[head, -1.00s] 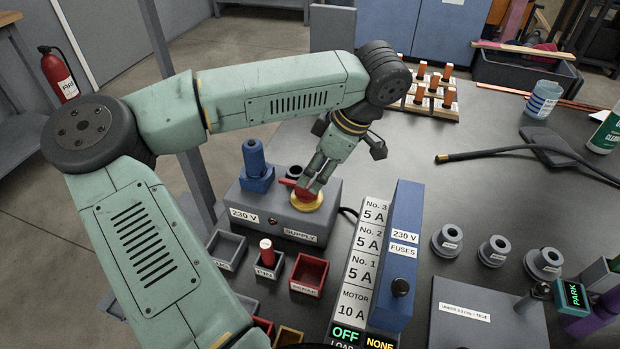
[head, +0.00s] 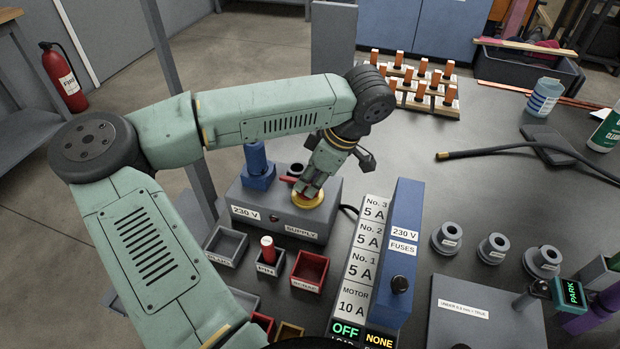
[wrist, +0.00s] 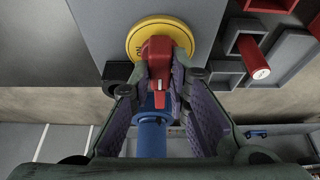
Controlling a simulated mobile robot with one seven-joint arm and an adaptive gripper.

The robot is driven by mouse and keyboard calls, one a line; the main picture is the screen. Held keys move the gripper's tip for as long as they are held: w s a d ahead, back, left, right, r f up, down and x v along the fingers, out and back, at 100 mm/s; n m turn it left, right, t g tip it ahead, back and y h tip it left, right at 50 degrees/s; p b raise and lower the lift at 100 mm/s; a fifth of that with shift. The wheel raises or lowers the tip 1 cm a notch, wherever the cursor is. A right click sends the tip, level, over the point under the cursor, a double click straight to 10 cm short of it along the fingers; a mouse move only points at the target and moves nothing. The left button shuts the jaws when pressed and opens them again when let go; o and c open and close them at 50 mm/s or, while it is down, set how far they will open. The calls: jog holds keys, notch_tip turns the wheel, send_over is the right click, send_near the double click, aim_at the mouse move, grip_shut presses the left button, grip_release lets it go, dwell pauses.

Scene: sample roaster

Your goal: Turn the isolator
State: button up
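The isolator has a red handle on a round yellow plate (head: 308,201), on top of the grey supply box (head: 250,213). The red handle (wrist: 160,53) shows in the wrist view, over the yellow plate (wrist: 134,40), which bears partly hidden lettering. My gripper (head: 309,187) points down at the handle, and one red end sticks out left of it in the head view. In the wrist view my gripper (wrist: 160,76) has a finger on each side of the handle, and the fingertips appear closed against it. The fingers hide part of the handle.
A blue plug (head: 257,165) stands on the supply box, left of my gripper. Small trays, one a red tray (head: 309,271), lie in front. The blue fuse box (head: 399,250) stands to the right.

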grip_shut()
jog(key=shift+b, duration=0.4)
jog(key=m+b, duration=0.1)
jog(key=m+t+b, duration=0.1)
jog(key=m+b, duration=0.1)
jog(key=shift+s+a+f+h, duration=0.1)
jog(key=shift+f+h, duration=0.1)
jog(key=shift+h, duration=0.1)
jog(key=m+b, duration=0.2)
jog(key=m+t+h+b, duration=0.1)
jog(key=m+b, duration=0.1)
jog(key=m, duration=0.1)
jog(key=shift+s+a+m+t+h, duration=0.1)
jog(key=shift+m+t+h, duration=0.2)
jog(key=m+b, duration=0.1)
jog(key=m, duration=0.1)
jog(key=m+h+b, duration=0.1)
jog(key=m, duration=0.1)
jog(key=shift+r+t+h, duration=0.15)
jog(key=shift+t+h, duration=0.15)
jog(key=m+h, duration=0.1)
jog(key=m, duration=0.1)
jog(key=m+b, duration=0.1)
jog(key=m, duration=0.2)
jog(key=shift+a+r+h, duration=0.1)
jog(key=shift+a+h, duration=0.05)
jog(key=shift+h, duration=0.25)
jog(key=o, duration=0.6)
grip_release()
